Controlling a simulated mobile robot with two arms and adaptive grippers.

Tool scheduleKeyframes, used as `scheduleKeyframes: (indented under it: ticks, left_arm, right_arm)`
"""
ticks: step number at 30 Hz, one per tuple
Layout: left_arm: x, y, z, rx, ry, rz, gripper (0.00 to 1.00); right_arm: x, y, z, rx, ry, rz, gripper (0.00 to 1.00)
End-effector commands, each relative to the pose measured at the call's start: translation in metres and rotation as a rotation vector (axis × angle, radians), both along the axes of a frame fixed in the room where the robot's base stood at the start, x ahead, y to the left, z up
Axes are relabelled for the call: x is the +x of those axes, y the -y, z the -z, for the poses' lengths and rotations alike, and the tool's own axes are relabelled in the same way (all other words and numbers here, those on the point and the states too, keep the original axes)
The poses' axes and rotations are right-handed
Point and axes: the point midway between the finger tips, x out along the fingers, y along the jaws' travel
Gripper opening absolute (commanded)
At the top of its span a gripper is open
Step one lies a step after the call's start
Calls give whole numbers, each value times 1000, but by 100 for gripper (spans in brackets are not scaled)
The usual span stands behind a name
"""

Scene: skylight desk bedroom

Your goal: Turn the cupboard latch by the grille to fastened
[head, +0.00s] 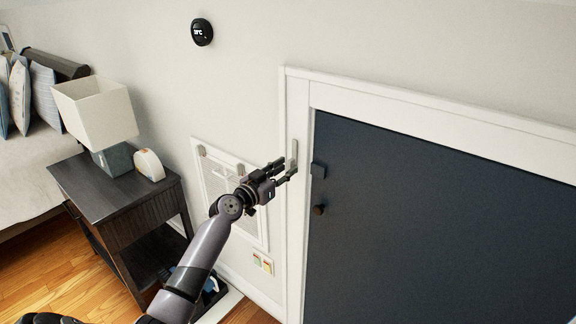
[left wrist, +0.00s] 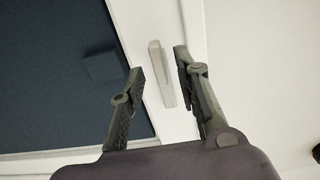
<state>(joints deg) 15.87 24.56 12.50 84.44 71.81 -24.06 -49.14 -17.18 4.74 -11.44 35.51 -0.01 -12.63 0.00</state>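The cupboard latch (head: 293,155) is a pale grey bar on the white door frame, standing upright along the frame. A dark square block (head: 318,170) sits on the dark blue door (head: 440,220) just right of it, and the bar does not lie across it. The grille (head: 225,185) is on the wall to the left, partly hidden by my arm. My left gripper (head: 289,171) is at the latch's lower part. In the left wrist view the latch (left wrist: 162,74) lies between the two open fingers (left wrist: 158,68), with gaps on both sides.
A round dark knob (head: 319,210) sits on the door below the block. A dark nightstand (head: 120,200) with a lamp (head: 96,112) stands left of my arm. A round black thermostat (head: 202,32) is high on the wall. A small outlet plate (head: 262,263) is low on the wall.

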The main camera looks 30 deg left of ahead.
Motion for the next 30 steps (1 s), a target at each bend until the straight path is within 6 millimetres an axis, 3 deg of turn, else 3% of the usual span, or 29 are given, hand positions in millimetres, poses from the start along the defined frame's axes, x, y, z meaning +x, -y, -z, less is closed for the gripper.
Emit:
scheduleKeyframes:
  ticks: [6, 16, 30]
  left_arm:
    - [17, 2, 0, -1, 0, 1, 30]
    - [19, 2, 1, 0, -1, 0, 29]
    - [19, 2, 1, 0, -1, 0, 0]
  right_arm:
    - [0, -3, -1, 3, 0, 2, 40]
    - [0, -5, -1, 7, 1, 2, 40]
    - [0, -4, -1, 5, 1, 2, 40]
